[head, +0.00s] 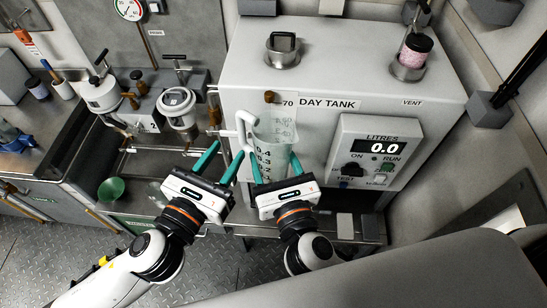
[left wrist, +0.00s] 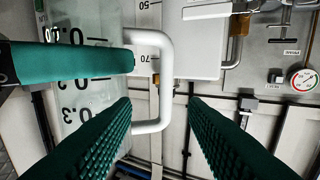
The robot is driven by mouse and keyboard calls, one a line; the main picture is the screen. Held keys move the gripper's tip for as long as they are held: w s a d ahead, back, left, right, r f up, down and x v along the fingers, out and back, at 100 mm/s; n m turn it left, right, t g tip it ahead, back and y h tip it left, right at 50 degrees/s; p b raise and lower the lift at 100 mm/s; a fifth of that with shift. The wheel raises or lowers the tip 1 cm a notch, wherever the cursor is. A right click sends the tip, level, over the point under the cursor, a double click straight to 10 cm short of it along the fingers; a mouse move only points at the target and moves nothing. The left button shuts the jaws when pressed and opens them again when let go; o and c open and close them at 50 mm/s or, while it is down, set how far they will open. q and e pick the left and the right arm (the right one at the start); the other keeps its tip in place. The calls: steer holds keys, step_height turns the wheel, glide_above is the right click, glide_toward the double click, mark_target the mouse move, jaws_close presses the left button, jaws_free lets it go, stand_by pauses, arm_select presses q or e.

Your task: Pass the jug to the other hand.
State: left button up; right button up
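The clear jug (head: 274,138), with black scale marks and a white handle (head: 244,126), is upright in front of the day tank. My right gripper (head: 271,154) has its teal fingers on both sides of the jug body and is shut on it. My left gripper (head: 228,149) is open and empty, just left of the jug near the handle. In the left wrist view the jug (left wrist: 88,95) fills the left side, with a right finger (left wrist: 80,62) across it. The handle (left wrist: 166,85) shows in the gap between my open left fingers (left wrist: 158,103); no contact is visible.
The white day tank (head: 330,80) stands close behind, with a litres display panel (head: 378,150) to the right. A pink jar (head: 415,50) sits on its top.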

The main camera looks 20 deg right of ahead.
arm_select(q)
steer(key=w+a+f+n+g+y, duration=0.1)
steer(key=w+a+f+n+y, duration=0.25)
steer(key=f+n, duration=0.4)
steer(key=w+a+f+n+y, duration=0.25)
steer(key=a+f+n, duration=0.2)
steer(key=f, duration=0.65)
steer(key=s+a+f+n+g+y, duration=0.15)
steer(key=a+f+n, duration=0.35)
steer(key=f, duration=0.5)
steer(key=s+a+f+n+g+y, duration=0.15)
steer(key=a+f+n, duration=0.4)
steer(key=f, duration=0.55)
steer(key=s+a+f+n+g+y, duration=0.1)
steer(key=s+a+f+n+g, duration=0.15)
steer(key=s+f+n, duration=0.4)
steer(key=s+a+f+n+g+y, duration=0.1)
steer(key=s+a+f+n+g, duration=0.2)
steer(key=s+f, duration=0.55)
steer(key=s+f+n+g, duration=0.1)
steer(key=s+f+n, duration=0.2)
steer(key=s, duration=0.6)
steer(key=s+f+n+g, duration=0.2)
steer(key=s+n, duration=0.4)
steer(key=s, duration=0.4)
steer(key=shift+s+d+f+n+y, duration=0.3)
steer(key=shift+f, duration=0.45)
